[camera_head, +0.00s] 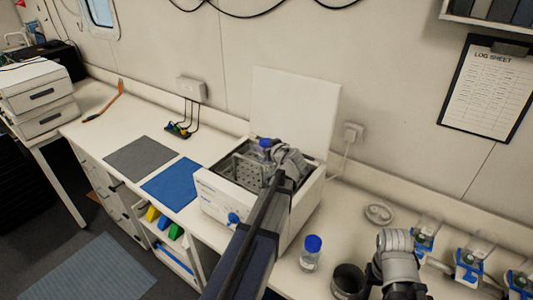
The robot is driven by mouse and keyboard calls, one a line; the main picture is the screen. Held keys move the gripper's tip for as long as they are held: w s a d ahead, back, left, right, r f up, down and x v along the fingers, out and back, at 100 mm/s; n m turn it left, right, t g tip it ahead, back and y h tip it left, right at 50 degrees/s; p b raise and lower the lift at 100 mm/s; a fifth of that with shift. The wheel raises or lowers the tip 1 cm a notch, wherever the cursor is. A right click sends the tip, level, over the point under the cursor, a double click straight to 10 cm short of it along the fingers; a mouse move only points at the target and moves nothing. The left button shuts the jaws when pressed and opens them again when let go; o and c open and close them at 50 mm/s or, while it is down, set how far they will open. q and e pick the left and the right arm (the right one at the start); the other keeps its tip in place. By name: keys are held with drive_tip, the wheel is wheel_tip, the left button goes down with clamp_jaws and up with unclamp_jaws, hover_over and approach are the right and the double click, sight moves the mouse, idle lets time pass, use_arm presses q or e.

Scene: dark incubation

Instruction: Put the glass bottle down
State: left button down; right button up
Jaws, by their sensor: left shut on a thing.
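A glass bottle with a blue cap (265,143) is inside the open white bath box (226,196), over its perforated metal floor. My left gripper (274,153) reaches into the box and is shut on this bottle. The gripper and arm hide much of the bottle, and I cannot tell whether its base touches the floor. A second blue-capped bottle (310,256) stands upright on the counter in front of the box. My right gripper (397,240) is over the counter at the lower right, away from both bottles; its jaw state is unclear.
The box lid (294,105) stands raised at the back. A dark cup (348,281) is near my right gripper. Several clear containers with blue clips (468,266) line the right. A grey mat (140,157) and blue mat (172,184) lie bare on the left.

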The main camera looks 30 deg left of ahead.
use_arm(q)
drive_tip(key=shift+f, duration=0.15)
drive_tip(key=shift+f, duration=0.2)
drive_tip(key=shift+c, duration=0.4)
unclamp_jaws()
drive_tip(key=shift+s+d+r+p, duration=0.2)
drive_tip(key=shift+s+r+p, duration=0.05)
drive_tip(key=shift+r+p, duration=0.15)
drive_tip(key=p+v, duration=0.4)
drive_tip(key=v, duration=0.7)
drive_tip(key=shift+s+d, duration=0.15)
drive_tip(key=shift+d, duration=0.05)
